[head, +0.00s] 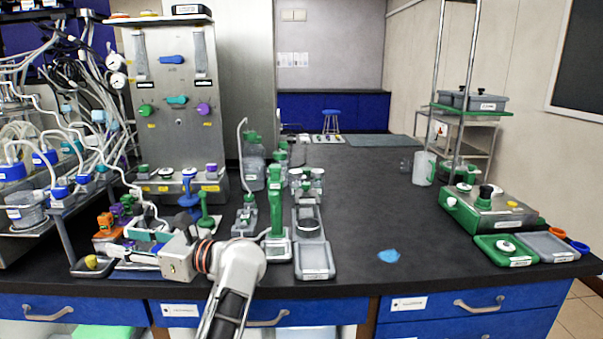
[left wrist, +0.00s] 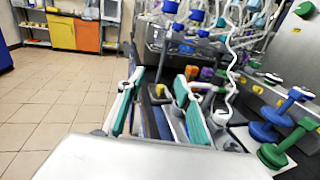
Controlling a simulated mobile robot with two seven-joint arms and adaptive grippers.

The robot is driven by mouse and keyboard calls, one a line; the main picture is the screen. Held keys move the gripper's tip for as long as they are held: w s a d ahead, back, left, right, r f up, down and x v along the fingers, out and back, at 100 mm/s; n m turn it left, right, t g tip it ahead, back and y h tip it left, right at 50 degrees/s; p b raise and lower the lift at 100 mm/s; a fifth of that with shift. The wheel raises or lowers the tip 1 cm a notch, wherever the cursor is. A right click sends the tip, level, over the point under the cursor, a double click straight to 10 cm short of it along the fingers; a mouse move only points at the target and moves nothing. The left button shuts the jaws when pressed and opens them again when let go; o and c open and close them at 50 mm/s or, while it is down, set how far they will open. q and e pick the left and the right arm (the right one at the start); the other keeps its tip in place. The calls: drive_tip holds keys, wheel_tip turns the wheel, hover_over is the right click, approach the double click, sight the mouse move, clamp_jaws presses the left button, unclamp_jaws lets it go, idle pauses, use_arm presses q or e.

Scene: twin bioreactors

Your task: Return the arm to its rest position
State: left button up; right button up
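My left arm (head: 235,270) comes in from the bottom of the head view and is bent over the front of the bench. My left gripper (head: 130,248) points left, low over the bench beside the left-hand equipment. In the left wrist view the two teal-padded fingers of the left gripper (left wrist: 155,90) stand apart, with nothing held between them. Part of the bench equipment shows beyond the fingers. My right arm and right gripper are in neither view.
A small tray with a yellow piece (head: 91,261) lies left of the gripper. Blue (head: 188,185) and green (head: 206,212) stands are just behind it. Bottles and a grey tray (head: 314,262) stand to its right.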

use_arm(q)
drive_tip(key=s+d+r+m+t+y+p, duration=0.2)
drive_tip(key=s+m+t+y+p, duration=0.15)
drive_tip(key=m+t, duration=1)
drive_tip(key=s+d+f+m+t+h+p, duration=0.1)
drive_tip(key=s+d+f+m+h, duration=0.1)
drive_tip(key=d+f+m+h, duration=0.45)
drive_tip(key=s+d+f+m+t+h+p, duration=0.15)
drive_tip(key=f+m+h, duration=0.25)
drive_tip(key=m+h, duration=0.7)
drive_tip(key=s+d+f+m+t+h, duration=0.25)
drive_tip(key=d+f+m+h, duration=0.2)
drive_tip(key=m, duration=0.85)
drive_tip(key=s+f+m+g+h+p, duration=0.1)
drive_tip(key=s+f+m+g, duration=0.5)
drive_tip(key=s+f, duration=0.5)
drive_tip(key=s+d+f+m+g+p, duration=0.1)
drive_tip(key=s+f+m+g, duration=0.4)
drive_tip(key=s+f, duration=0.6)
drive_tip(key=shift+s+f+m+g+h+p, duration=0.35)
drive_tip(key=shift+s+m+p, duration=0.15)
drive_tip(key=shift+s, duration=0.45)
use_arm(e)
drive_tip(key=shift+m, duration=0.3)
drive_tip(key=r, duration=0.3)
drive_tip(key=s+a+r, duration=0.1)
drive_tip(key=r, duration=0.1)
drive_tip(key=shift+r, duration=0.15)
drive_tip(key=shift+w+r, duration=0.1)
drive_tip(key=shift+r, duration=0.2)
